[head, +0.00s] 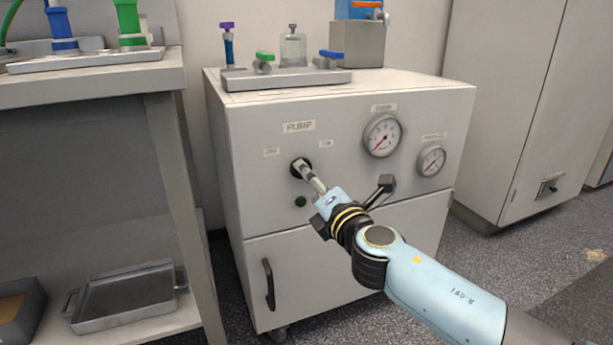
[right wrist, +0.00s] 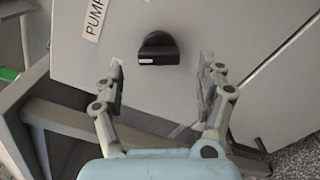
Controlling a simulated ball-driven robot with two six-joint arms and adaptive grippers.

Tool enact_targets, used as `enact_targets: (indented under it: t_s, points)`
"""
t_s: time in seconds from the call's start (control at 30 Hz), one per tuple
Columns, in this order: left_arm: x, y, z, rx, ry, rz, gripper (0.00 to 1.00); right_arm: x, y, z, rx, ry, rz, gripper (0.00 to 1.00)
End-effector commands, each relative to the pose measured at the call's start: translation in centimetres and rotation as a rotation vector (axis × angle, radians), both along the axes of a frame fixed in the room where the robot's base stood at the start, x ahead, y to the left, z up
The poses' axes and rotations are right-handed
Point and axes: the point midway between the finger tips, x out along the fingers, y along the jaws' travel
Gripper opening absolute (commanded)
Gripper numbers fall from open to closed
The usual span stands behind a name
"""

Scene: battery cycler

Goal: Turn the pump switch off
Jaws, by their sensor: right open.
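The pump switch is a black rotary knob (head: 298,163) on the upper front of the grey cabinet, below the label PUMP (head: 299,127). In the right wrist view the knob (right wrist: 158,46) shows a flat grip bar with a small white mark at its left end. My right gripper (head: 308,175) is at the knob and partly covers it in the head view. In the right wrist view its fingers (right wrist: 162,73) are open, one on each side of the knob, with gaps between. My left gripper is not in view.
Small labels sit left (head: 271,152) and right (head: 326,144) above the knob, too small to read surely. A dark green lamp (head: 300,202) is below. Two gauges (head: 382,136) (head: 431,160) are to the right. A black door handle (head: 268,284) sticks out lower down.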

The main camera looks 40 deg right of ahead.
Motion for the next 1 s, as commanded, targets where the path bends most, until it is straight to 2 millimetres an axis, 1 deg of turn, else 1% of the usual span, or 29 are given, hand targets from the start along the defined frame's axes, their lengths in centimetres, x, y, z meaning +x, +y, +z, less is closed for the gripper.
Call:
enact_targets:
  t_s: [0.03,0.2,0.3,0.4,0.53,1.0]
  points:
    - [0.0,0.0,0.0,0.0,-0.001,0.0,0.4,-1.3,0.3,-0.1,0.002,0.003,0.0,0.73]
    - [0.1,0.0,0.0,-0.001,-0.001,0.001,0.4,-4.8,1.1,-0.1,0.002,0.002,-0.002,0.73]
    - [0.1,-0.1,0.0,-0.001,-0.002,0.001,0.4,-6.1,1.5,-0.1,0.002,0.003,-0.001,0.73]
    - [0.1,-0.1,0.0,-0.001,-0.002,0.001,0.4,-7.0,1.7,0.0,0.001,0.001,-0.001,0.73]
    - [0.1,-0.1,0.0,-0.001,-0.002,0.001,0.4,-7.3,1.8,0.0,0.001,-0.001,-0.001,0.73]
    - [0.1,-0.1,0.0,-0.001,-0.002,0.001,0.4,-7.3,1.8,0.0,0.001,0.001,-0.001,0.73]
